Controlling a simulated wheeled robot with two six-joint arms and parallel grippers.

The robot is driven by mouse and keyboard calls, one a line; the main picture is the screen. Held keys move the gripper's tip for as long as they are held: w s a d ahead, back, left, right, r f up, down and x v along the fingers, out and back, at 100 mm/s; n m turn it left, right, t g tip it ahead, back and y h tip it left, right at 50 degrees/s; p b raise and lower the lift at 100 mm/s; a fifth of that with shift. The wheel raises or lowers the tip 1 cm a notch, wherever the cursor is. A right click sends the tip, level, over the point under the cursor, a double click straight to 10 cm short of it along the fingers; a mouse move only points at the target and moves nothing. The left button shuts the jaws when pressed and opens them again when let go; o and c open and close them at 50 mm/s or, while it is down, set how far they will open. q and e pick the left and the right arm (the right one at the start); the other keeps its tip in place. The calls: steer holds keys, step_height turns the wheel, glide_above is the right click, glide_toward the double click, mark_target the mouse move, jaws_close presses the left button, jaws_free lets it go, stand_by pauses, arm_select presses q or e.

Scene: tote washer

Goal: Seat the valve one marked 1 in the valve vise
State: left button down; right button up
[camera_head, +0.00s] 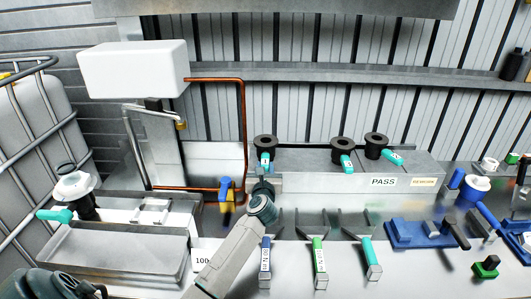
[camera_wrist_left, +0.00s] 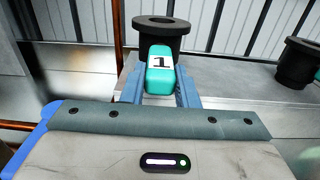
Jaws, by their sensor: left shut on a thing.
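The valve marked 1 has a black flanged body (camera_head: 265,142) and a teal handle (camera_head: 265,160). It is upright at the left end of the grey ledge; I cannot tell whether it touches it. In the left wrist view the teal handle with the "1" label (camera_wrist_left: 160,63) sits between the blue fingers, below the black flange (camera_wrist_left: 160,27). My left gripper (camera_head: 264,178) is shut on this handle. A blue fixture with a grey block and black lever (camera_head: 405,234), seemingly the valve vise, lies on the right of the bench.
Two similar valves (camera_head: 341,147) (camera_head: 376,145) stand farther right, by the PASS label (camera_head: 383,182). Several fork-shaped tools (camera_head: 318,255) stand between my left arm and the vise. A copper pipe (camera_head: 244,120) rises left of the gripper. A metal basin (camera_head: 120,255) is at left.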

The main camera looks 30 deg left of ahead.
arm_select(q)
steer(key=shift+r+p, duration=1.8)
steer(key=shift+r, duration=0.25)
steer(key=shift+r+p, duration=1.55)
steer(key=shift+r, duration=0.05)
steer(key=c, duration=2)
jaws_free()
jaws_close()
